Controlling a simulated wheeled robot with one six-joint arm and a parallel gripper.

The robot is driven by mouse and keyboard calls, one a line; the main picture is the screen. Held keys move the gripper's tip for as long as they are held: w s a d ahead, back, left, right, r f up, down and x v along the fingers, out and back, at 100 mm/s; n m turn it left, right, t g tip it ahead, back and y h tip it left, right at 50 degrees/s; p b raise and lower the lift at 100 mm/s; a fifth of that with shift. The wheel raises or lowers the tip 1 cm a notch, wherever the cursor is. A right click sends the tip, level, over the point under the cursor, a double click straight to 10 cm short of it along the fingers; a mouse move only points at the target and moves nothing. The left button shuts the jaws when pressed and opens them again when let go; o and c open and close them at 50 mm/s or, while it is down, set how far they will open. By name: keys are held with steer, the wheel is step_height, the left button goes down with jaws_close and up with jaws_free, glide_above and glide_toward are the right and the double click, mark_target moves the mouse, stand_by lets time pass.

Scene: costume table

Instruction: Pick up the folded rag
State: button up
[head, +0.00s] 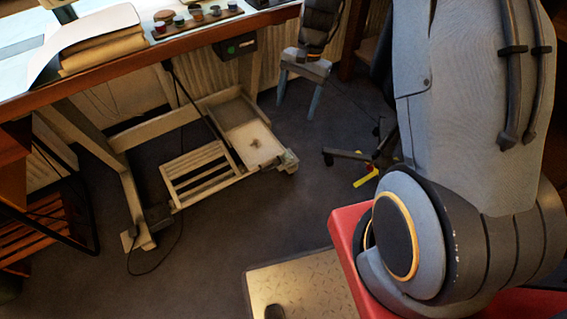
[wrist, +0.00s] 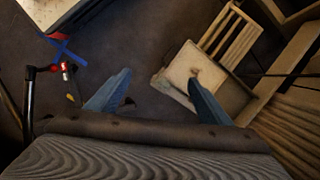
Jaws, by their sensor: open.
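I cannot make out the folded rag for certain in either view. A stack of beige, folded-looking layers (head: 103,45) lies on the table at the upper left of the head view, partly under a curled white sheet; I cannot tell whether it is cloth or paper. My gripper (wrist: 160,76) shows in the wrist view with its two blue fingers spread apart and nothing between them. It points down at the dark floor and the edge of a low wooden tray (wrist: 227,97).
The wood-edged table (head: 180,55) carries a strip of small coloured pots (head: 196,14). Below it stand a wooden frame with a slatted shelf (head: 197,172) and a tray (head: 240,125). A chair base (head: 360,155) stands behind. The dark floor (head: 225,235) in the middle is mostly clear.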

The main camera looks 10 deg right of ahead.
steer(key=w+d+f+m+y+b, duration=0.15)
steer(key=w+f+b, duration=0.25)
steer(key=f, duration=0.7)
steer(key=w+f+m+b, duration=0.3)
steer(key=w+f+b, duration=0.1)
steer(key=f, duration=0.6)
steer(key=m+b, duration=0.1)
steer(key=b, duration=0.3)
glide_above(289, 153)
steer(key=shift+y, duration=0.25)
step_height(289, 153, down, 11)
steer(key=shift+s+a+r, duration=0.1)
steer(key=shift+r, duration=0.05)
steer(key=shift+b+x, duration=1.25)
steer(key=shift+x, duration=1.8)
steer(key=c, duration=1.1)
